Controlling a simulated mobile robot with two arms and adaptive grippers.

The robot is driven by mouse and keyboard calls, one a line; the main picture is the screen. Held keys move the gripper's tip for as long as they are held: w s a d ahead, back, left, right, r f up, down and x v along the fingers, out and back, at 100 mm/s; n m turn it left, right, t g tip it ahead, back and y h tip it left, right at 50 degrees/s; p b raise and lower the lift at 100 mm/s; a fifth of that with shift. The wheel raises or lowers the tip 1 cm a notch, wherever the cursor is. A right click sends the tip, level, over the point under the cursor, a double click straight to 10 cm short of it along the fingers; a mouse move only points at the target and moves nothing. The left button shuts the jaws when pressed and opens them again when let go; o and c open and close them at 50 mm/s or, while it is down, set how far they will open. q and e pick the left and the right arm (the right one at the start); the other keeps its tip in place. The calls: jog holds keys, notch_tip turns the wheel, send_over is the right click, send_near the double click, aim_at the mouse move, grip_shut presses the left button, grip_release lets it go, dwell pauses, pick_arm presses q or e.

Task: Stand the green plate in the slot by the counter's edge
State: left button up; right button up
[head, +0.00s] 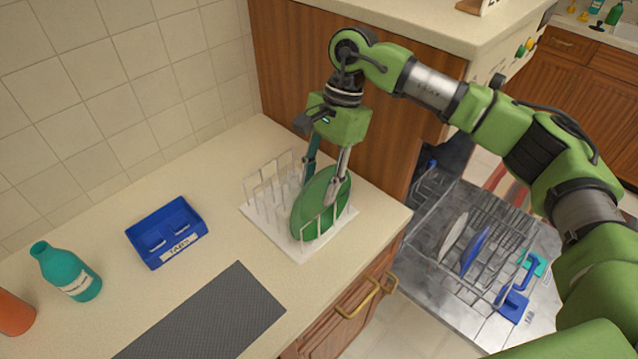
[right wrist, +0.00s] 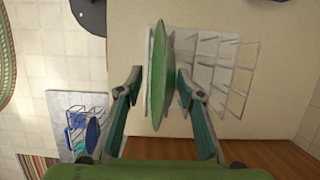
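The green plate (head: 311,207) stands on edge, leaning slightly, in the white rack (head: 286,240) on the counter. It is at the side of the rack by the counter's edge, with wire posts beside it. The other slots, toward the tiled wall, look empty. My right gripper (head: 326,172) is above the rack, its fingers on either side of the plate's upper part. In the right wrist view the plate (right wrist: 158,80) is between the spread fingertips (right wrist: 159,76), with a visible gap at the left finger. The plate's lower edge is partly hidden. My left gripper is out of view.
A blue caddy (head: 187,216), a teal bottle (head: 66,272), an orange item (head: 14,314) and a dark grey mat (head: 205,318) are on the counter. An open dishwasher rack (head: 473,245) with plates is right of the counter. A wooden cabinet side (head: 300,75) rises behind.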

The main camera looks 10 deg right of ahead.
jog(key=v, duration=1.1)
jog(key=shift+r, duration=0.2)
